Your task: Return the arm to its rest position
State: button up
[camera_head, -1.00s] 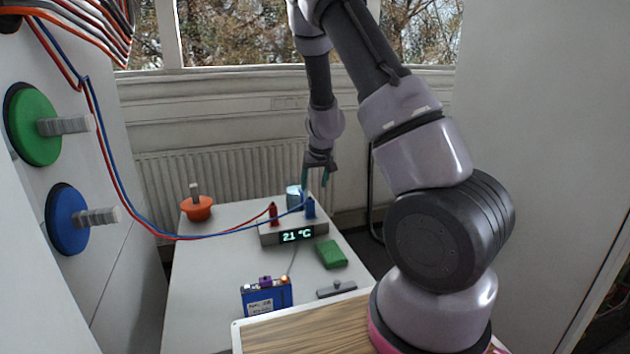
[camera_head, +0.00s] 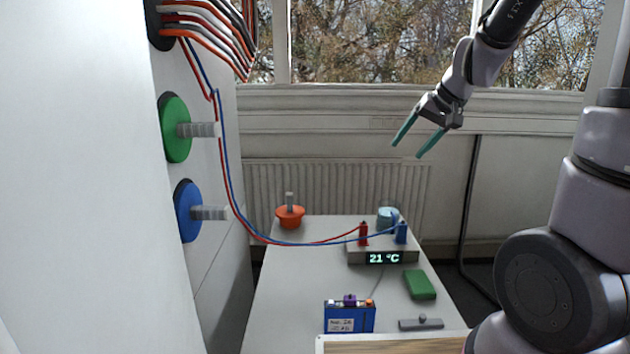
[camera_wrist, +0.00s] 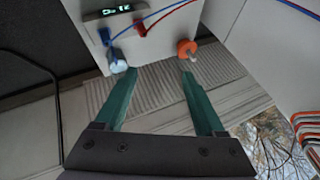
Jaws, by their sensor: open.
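My gripper (camera_head: 419,145) hangs in the air above and to the right of the table's far end, in front of the wall below the window. Its two teal fingers are spread apart with nothing between them. In the wrist view my gripper (camera_wrist: 157,75) is also open and empty, with the radiator and the table's end seen beyond the fingertips. My arm runs from the gripper up to the picture's top right, and its lower links stand at the right edge.
A white table (camera_head: 290,290) carries a display box (camera_head: 384,257) reading 21 °C, with red and blue plugs and cables. A blue battery (camera_head: 349,317), green block (camera_head: 420,284), grey bar (camera_head: 421,323) and orange knob (camera_head: 290,216) lie there. A cabinet (camera_head: 190,290) stands left.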

jog(key=s+r+m+h, duration=0.1)
jog(key=s+r, duration=0.3)
jog(key=s, duration=0.5)
jog(key=s+d+r+m+t+h, duration=0.1)
jog(key=s+r, duration=0.4)
jog(key=s, duration=0.5)
jog(key=shift+d+t, duration=0.25)
jog(key=shift+t, duration=0.05)
jog(key=shift+r, duration=0.1)
